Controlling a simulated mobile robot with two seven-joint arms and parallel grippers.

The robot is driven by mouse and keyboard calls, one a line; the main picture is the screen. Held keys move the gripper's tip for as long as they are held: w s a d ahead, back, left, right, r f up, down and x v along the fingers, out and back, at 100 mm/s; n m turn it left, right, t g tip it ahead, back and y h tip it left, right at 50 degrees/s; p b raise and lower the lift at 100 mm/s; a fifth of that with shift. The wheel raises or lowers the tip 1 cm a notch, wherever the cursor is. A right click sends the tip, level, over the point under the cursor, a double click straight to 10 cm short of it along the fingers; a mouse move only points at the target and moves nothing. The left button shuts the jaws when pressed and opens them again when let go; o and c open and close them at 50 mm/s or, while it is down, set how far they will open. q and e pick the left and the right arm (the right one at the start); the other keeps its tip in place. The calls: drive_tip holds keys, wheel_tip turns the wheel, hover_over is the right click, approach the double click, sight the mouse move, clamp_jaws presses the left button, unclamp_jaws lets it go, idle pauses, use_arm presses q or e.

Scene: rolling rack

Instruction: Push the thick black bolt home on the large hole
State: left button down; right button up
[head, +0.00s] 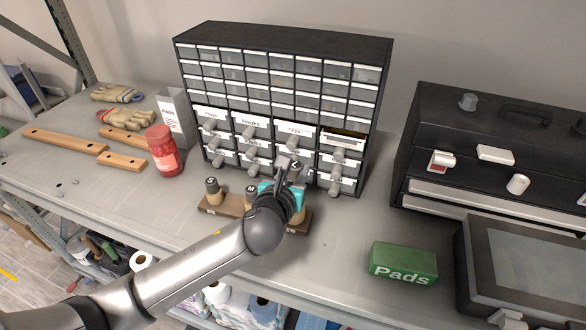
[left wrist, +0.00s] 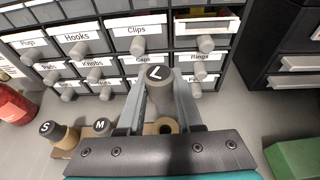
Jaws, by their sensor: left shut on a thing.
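The thick bolt (left wrist: 160,92), with a dark cap marked L, is between the fingers of my left gripper (left wrist: 160,80) in the left wrist view. The gripper is shut on it and holds it upright; its cap (head: 295,168) also shows in the head view beside my left gripper (head: 287,170). A tan ring with a round hole (left wrist: 168,125) shows just below the bolt on the brown wooden block (head: 232,210). The bolt's lower end is partly hidden, so I cannot tell whether it touches the hole. My right gripper is not in view.
Bolts marked S (left wrist: 55,132) and M (left wrist: 102,127) stand on the block to the left. A drawer cabinet (head: 285,45) stands close behind, its handles sticking out. A red jar (head: 163,150) is left; a green Pads box (head: 403,263) is right.

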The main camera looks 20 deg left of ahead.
use_arm(q)
drive_tip(key=shift+r+p, duration=0.1)
drive_tip(key=shift+p, duration=0.35)
wheel_tip(320, 180, down, 6)
drive_tip(key=b, duration=0.3)
drive_tip(key=shift+b, duration=0.4)
drive_tip(key=shift+r, duration=0.1)
drive_tip(key=shift+f, duration=0.2)
drive_tip(key=shift+f+b, duration=0.35)
drive_tip(key=shift+f, duration=0.05)
drive_tip(key=shift+f+b, duration=1.25)
drive_tip(key=shift+f, duration=0.7)
